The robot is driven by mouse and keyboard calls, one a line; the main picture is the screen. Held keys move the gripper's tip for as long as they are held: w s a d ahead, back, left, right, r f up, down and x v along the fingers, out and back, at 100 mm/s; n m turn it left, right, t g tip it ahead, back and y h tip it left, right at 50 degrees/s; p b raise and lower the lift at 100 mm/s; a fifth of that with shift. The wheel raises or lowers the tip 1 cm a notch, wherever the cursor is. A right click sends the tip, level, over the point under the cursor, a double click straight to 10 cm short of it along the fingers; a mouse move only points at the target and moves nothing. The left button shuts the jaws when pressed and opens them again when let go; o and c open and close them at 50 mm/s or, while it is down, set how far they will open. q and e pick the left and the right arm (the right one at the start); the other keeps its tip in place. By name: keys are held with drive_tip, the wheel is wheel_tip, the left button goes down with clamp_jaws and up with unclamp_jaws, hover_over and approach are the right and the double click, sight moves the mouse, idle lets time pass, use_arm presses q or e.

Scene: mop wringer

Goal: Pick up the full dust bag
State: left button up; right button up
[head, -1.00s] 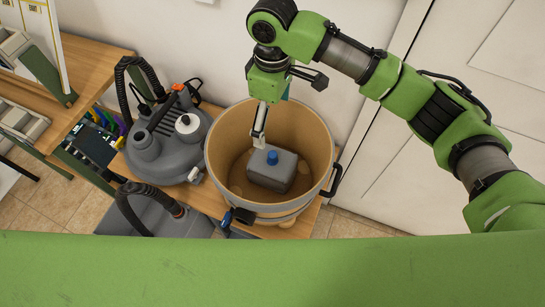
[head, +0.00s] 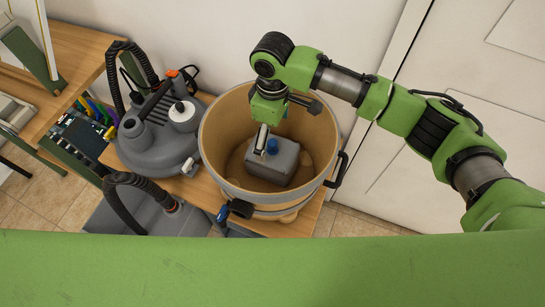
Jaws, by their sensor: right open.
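The full dust bag (head: 273,163) is a grey block with a blue cap (head: 272,146) on top. It sits on the floor of the round tan drum (head: 215,183). My right gripper (head: 261,140) reaches down into the drum from above, its fingers at the back left of the bag, close to the blue cap. It is open; I cannot tell whether a finger touches the bag. One finger is largely hidden. My left gripper is not in view.
A grey vacuum head (head: 160,135) with a black hose stands on the wooden bench left of the drum. The drum has a black side handle (head: 341,170) and a front latch (head: 236,209). A white wall and door (head: 450,100) stand behind and to the right.

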sight(272, 150)
drive_tip(key=f, duration=0.6)
drive_tip(key=shift+s+f, duration=0.25)
drive_tip(key=shift+s, duration=0.1)
drive_tip(key=c, duration=1.6)
